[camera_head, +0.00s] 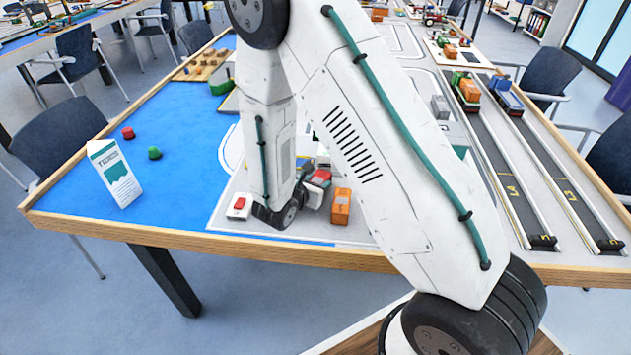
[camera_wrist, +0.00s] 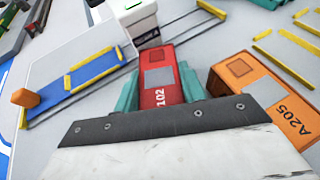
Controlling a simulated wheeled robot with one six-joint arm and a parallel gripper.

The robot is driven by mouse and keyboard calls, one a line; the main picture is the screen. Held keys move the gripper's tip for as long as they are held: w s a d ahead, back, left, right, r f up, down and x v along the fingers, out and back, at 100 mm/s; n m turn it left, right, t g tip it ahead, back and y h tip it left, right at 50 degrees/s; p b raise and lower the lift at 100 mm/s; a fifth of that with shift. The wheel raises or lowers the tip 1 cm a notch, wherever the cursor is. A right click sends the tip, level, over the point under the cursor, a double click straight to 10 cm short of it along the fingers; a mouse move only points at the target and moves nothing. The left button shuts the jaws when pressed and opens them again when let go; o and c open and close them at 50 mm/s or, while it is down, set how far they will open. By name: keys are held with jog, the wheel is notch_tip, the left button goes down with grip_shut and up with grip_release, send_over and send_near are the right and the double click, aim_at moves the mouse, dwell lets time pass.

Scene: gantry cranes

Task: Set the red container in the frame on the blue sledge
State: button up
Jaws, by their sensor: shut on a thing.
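The red container (camera_wrist: 160,88), marked 102, sits between the two teal fingers of my gripper (camera_wrist: 160,80) in the wrist view. The gripper is shut on it. In the head view the red container (camera_head: 321,177) shows small beside my wrist, low over the near part of the table. The blue sledge (camera_wrist: 92,74) has yellow strips along its edges and lies to the left of the container in the wrist view, apart from it. I cannot tell the container's height over the mat.
An orange container (camera_wrist: 262,95), marked A205, stands close right of my gripper; it also shows in the head view (camera_head: 341,207). A white carton (camera_head: 117,174) stands on the open blue area at left.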

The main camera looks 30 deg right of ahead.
jog(key=shift+d, duration=0.25)
jog(key=o, duration=1.1)
jog(key=shift+f, duration=0.1)
